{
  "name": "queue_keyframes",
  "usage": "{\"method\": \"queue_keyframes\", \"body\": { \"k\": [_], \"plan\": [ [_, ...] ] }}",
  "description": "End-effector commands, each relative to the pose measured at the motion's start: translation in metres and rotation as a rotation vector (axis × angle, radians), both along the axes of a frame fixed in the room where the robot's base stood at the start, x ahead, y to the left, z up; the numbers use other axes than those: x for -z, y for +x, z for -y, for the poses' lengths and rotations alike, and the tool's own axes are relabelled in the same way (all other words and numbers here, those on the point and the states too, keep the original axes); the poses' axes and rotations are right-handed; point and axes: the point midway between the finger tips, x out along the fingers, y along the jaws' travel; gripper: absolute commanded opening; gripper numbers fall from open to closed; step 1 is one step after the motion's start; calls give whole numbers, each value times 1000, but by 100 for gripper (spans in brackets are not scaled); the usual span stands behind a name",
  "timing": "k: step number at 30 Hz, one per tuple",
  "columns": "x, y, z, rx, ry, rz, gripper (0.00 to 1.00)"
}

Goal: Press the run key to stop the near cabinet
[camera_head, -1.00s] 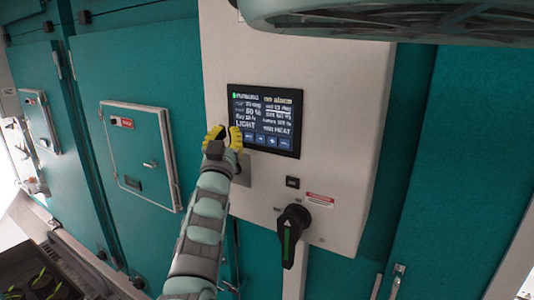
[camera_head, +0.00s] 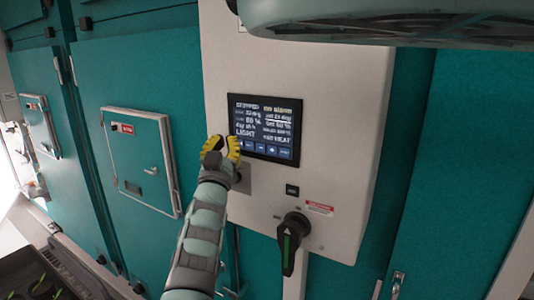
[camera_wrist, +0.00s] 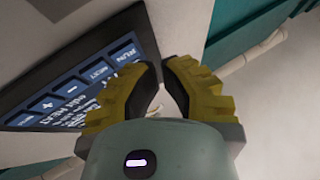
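The near cabinet's control screen (camera_head: 264,128) is lit on a pale panel. The run key (camera_wrist: 125,54) is at the row's end closest to my fingers in the wrist view and at the right end in the head view (camera_head: 284,153). My gripper (camera_wrist: 161,66) has yellow ribbed fingers, tips drawn close with a narrow gap and nothing between them. In the head view my gripper (camera_head: 221,147) is at the screen's lower left; contact cannot be told.
Below the screen are a small black switch (camera_head: 292,190), a red-and-white label (camera_head: 319,208) and a black rotary handle (camera_head: 291,240). A teal door hatch (camera_head: 143,160) is on the left. A grey-green rounded body (camera_head: 390,20) overhangs at the top. A dark tray (camera_head: 45,275) is at lower left.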

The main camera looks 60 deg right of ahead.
Motion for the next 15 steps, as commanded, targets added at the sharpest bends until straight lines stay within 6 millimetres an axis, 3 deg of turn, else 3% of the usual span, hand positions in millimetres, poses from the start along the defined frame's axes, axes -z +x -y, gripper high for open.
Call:
{"method": "queue_keyframes", "body": {
  "k": [15],
  "plan": [
    [-1, 0, -8, -1, 1, -1, 0]
  ]
}}
